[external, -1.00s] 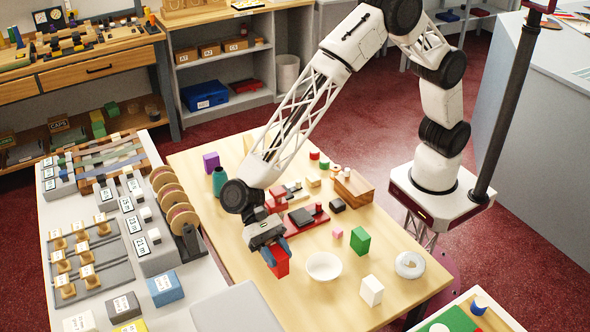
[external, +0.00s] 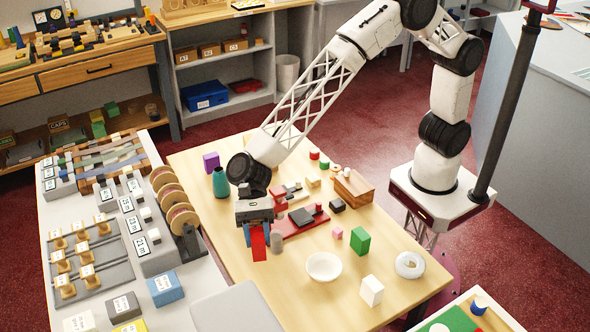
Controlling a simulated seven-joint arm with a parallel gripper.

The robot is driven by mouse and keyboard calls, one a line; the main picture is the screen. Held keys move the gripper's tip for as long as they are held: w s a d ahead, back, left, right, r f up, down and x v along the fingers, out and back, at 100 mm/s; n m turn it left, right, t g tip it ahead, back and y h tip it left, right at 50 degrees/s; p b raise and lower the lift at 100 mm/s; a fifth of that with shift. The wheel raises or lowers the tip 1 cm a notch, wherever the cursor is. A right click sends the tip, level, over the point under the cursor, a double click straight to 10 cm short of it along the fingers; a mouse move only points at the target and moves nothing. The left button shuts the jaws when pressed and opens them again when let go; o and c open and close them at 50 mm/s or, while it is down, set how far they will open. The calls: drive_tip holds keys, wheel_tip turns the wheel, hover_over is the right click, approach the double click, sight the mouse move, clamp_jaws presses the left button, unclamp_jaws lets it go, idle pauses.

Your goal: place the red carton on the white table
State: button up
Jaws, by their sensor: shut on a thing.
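The red carton (external: 258,244) is upright between the blue fingers of my gripper (external: 257,236), which is shut on it. My gripper points down over the left part of the wooden table (external: 310,292). I cannot tell how far the carton's bottom is above the wood. The white table (external: 196,284) runs along the left of the external view, to the left of the carton and apart from it.
Spools (external: 181,221) on a stand, a grey box (external: 236,306) and a blue-grey block (external: 165,288) stand on the white table. A grey cylinder (external: 277,243) is just right of the carton. A white bowl (external: 323,266) is further right.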

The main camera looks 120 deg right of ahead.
drive_tip(key=s+d+r+m+t+h, duration=0.1)
drive_tip(key=d+r+m+t+h, duration=0.2)
drive_tip(key=d+m+h, duration=0.3)
drive_tip(key=d+r+m+t+h, duration=0.4)
drive_tip(key=d+m+t+h, duration=0.2)
drive_tip(key=d, duration=0.6)
drive_tip(key=shift+s+d+r+m+h, duration=0.3)
drive_tip(key=shift+s+d+m, duration=0.1)
drive_tip(key=shift+m, duration=0.6)
drive_tip(key=shift+r, duration=0.2)
idle(0.4)
drive_tip(key=shift+r, duration=2.3)
drive_tip(key=s+d+n+y, duration=0.2)
drive_tip(key=s+d+y, duration=0.1)
drive_tip(key=s+d, duration=0.9)
drive_tip(key=s+d+n+g+y, duration=0.1)
drive_tip(key=s+d, duration=0.3)
drive_tip(key=s, duration=0.4)
drive_tip(key=s+d+n+y, duration=0.1)
drive_tip(key=s+d, duration=0.3)
drive_tip(key=s, duration=0.5)
wheel_tip(320, 180, down, 17)
drive_tip(key=shift+w, duration=0.1)
